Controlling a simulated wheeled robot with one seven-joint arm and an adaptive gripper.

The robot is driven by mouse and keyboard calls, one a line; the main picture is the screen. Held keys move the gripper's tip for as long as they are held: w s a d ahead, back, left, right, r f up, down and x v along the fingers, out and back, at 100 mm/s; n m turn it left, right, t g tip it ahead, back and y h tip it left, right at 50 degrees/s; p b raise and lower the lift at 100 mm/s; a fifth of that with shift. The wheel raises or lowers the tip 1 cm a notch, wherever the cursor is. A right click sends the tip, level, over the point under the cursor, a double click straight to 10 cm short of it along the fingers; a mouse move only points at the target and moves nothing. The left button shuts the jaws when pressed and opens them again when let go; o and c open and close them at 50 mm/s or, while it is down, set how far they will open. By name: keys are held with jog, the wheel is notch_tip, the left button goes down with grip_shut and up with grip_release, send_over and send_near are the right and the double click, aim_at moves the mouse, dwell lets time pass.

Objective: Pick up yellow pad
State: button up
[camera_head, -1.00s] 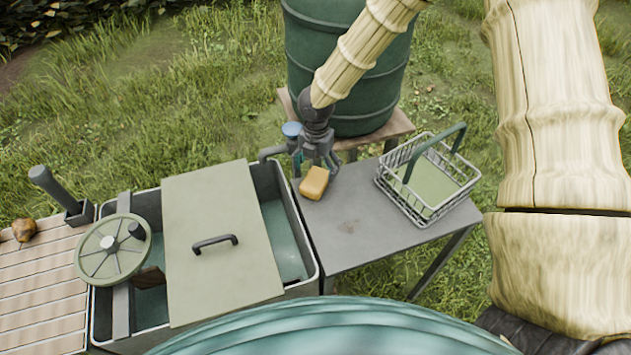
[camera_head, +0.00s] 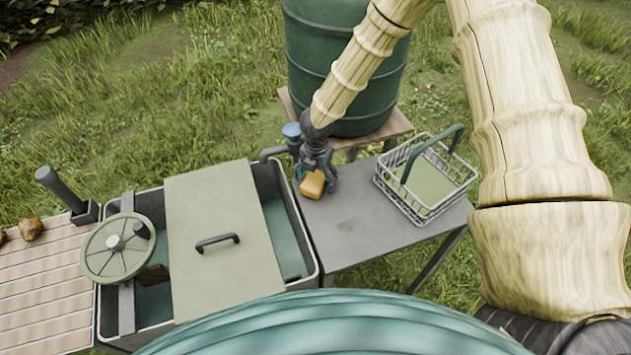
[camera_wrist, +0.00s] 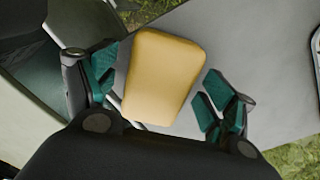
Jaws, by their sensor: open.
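The yellow pad (camera_head: 313,184) is a rounded block on the grey side table (camera_head: 370,225), near the table's back left corner. My gripper (camera_head: 316,176) is open and directly over the pad, pointing down. In the wrist view the pad (camera_wrist: 163,77) lies between the two teal-padded fingers (camera_wrist: 161,92). The left finger is close to the pad's left edge, and a narrow gap shows on the right.
A wire basket (camera_head: 418,213) with a green handle stands on the table to the right. A sink trough with a green lid (camera_head: 225,235) and a handwheel (camera_head: 118,247) adjoins on the left. A blue-topped tap (camera_head: 291,131) and a green barrel (camera_head: 345,75) are close behind my gripper.

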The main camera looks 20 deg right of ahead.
aim_at(316, 177)
jog(key=c, duration=1.2)
jog(key=shift+r, duration=0.15)
jog(key=shift+r+b, duration=0.85)
jog(key=shift+r, duration=0.45)
jog(key=shift+s+a+r, duration=0.1)
jog(key=shift+s+r, duration=0.05)
jog(key=shift+r, duration=0.1)
jog(key=s+a+b, duration=0.2)
jog(key=s, duration=0.2)
jog(key=s+a+r+b, duration=0.1)
jog(key=s+a+b, duration=0.1)
jog(key=s, duration=0.3)
jog(key=s+a+b, duration=0.2)
jog(key=s+a, duration=0.1)
jog(key=s, duration=0.1)
jog(key=shift+s+a+r, duration=0.3)
jog(key=shift+s+a, duration=0.05)
jog(key=o, duration=0.5)
jog(key=shift+c, duration=1.5)
